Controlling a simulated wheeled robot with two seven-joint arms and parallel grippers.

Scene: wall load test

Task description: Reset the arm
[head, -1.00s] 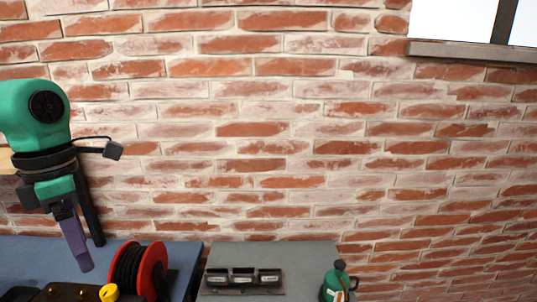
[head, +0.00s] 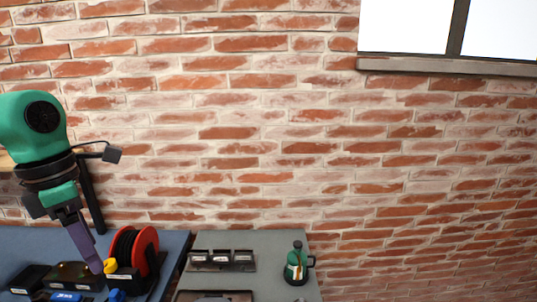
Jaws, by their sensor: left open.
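My left arm comes in from the left, green with black bands. Its left gripper (head: 90,252) hangs down over the blue bench top at lower left, with a long purple finger pointing down and slightly right. The gripper is open, and nothing shows held in it. The finger's tip is left of a red cable reel (head: 146,250) and overlaps the dark items below it in the picture. Whether it touches them I cannot tell. My right gripper is out of view.
A blue bench top (head: 35,245) holds the reel, dark boxes and a yellow-capped item (head: 110,266). A grey bench top (head: 250,241) beside it carries a dark three-slot holder (head: 221,260) and a green bottle (head: 297,262). Behind stands a brick wall (head: 270,150) with a window (head: 405,25).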

